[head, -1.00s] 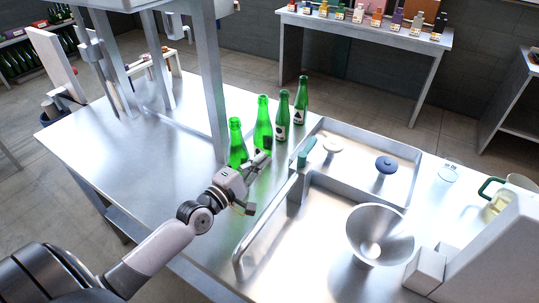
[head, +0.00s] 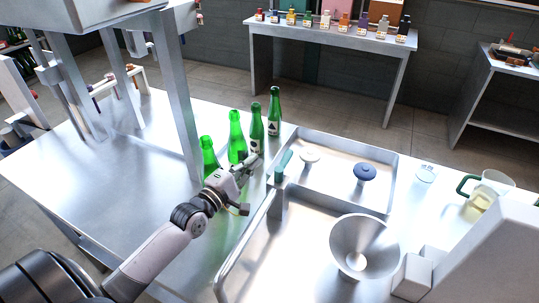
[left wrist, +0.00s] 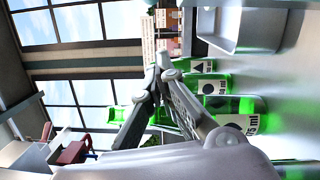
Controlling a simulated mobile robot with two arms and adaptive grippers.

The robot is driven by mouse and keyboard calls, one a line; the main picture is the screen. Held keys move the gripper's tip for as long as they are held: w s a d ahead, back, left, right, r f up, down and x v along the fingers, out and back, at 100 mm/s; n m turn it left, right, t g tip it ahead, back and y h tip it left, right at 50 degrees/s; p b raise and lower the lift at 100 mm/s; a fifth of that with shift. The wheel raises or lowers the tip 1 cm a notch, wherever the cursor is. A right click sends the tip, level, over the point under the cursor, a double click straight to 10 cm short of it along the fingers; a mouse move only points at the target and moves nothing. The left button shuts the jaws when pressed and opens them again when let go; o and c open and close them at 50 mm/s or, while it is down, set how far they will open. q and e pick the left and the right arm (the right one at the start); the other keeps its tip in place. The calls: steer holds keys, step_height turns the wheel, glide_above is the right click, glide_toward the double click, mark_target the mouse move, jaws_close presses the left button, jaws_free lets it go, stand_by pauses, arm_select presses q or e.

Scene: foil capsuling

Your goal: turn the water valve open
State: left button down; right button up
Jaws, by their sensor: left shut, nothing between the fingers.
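A teal lever (head: 283,165), which looks like the valve handle, stands on a metal pipe (head: 247,237) at the left edge of the sink and tray area. My left gripper (head: 252,162) is just left of the lever, apart from it in the picture, and in front of the green bottles. In the left wrist view its fingers (left wrist: 163,68) meet at the tips, shut and empty. I cannot make out the lever in the left wrist view. My right gripper is not in view.
Several green bottles (head: 237,137) stand close behind my left gripper; they also show in the left wrist view (left wrist: 237,105). A tray (head: 340,192) holds a white knob (head: 309,157) and a blue knob (head: 365,172). A metal funnel (head: 345,232) is nearer.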

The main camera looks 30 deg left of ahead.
mark_target(284, 165)
arm_select(q)
steer(key=w+d+p, duration=0.1)
steer(key=w+d, duration=0.1)
steer(key=d+r+p, duration=0.1)
steer(key=d, duration=0.1)
steer(key=shift+w+p, duration=0.3)
steer(key=shift+w, duration=0.1)
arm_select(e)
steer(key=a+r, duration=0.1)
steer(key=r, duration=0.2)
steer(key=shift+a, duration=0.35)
arm_select(q)
steer(key=shift+f, duration=0.1)
steer(key=shift+w+d+m+h+b, duration=0.15)
steer(key=shift+d+m+h+b, duration=0.4)
steer(key=shift+h+b, duration=0.35)
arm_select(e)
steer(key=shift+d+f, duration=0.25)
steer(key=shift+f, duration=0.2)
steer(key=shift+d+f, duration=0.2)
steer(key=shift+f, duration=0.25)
